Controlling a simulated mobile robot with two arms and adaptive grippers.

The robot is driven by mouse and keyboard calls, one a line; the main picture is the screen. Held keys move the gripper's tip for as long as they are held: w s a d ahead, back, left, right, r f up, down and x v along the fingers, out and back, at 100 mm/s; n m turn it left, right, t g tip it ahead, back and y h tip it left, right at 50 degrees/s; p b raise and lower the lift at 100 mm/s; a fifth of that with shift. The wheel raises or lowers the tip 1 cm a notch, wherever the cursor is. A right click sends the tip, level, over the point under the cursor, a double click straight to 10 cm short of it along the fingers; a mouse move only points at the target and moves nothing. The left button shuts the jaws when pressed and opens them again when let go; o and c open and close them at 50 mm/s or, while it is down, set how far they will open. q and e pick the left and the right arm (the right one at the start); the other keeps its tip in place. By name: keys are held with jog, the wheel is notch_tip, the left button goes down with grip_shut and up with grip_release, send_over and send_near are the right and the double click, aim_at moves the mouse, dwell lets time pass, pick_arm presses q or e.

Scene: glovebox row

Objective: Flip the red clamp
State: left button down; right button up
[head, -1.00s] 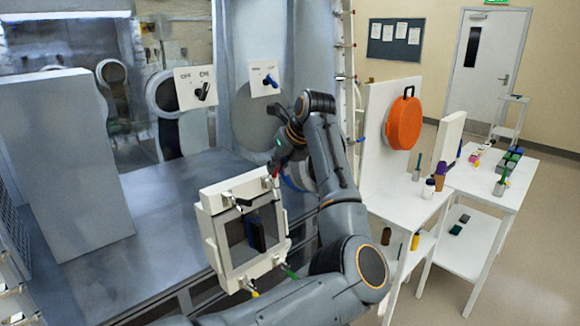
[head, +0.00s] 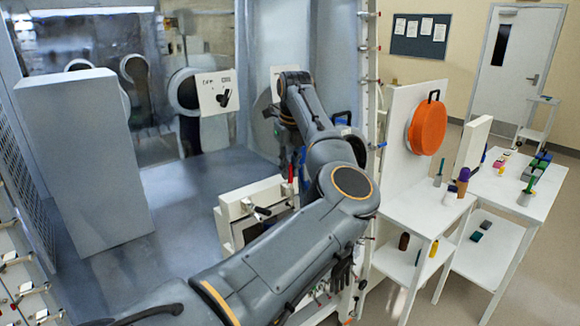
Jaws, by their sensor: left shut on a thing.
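The red clamp (head: 291,170) shows as a small upright red handle at the back right corner of the white box-like frame (head: 232,206). My left gripper (head: 291,155) is at the red handle and shut on it, mostly hidden by its own wrist and forearm. A clamp with a black handle (head: 262,211) shows on the near side of the frame. My left arm covers the frame's right and lower parts, so its other clamps are hidden. My right gripper is not in view.
A tall grey block (head: 85,165) stands on the left of the grey work surface (head: 190,200). Switch plates (head: 217,92) are at the back. A panel with an orange round case (head: 427,128) and white tables (head: 520,185) with small items stand at the right.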

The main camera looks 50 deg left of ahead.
pick_arm(q)
jog(key=shift+d+f, duration=0.1)
jog(key=shift+f, duration=0.05)
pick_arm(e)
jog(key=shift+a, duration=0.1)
pick_arm(q)
jog(key=c, duration=1.4)
grip_release()
jog(key=shift+o, duration=0.3)
jog(key=shift+a, duration=0.2)
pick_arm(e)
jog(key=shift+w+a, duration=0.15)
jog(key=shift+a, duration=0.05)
pick_arm(q)
notch_tip(320, 180, up, 12)
jog(key=d, duration=0.1)
jog(key=shift+s+d, duration=0.35)
jog(key=shift+d, duration=0.05)
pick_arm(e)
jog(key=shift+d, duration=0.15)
pick_arm(q)
jog(key=shift+f, duration=0.2)
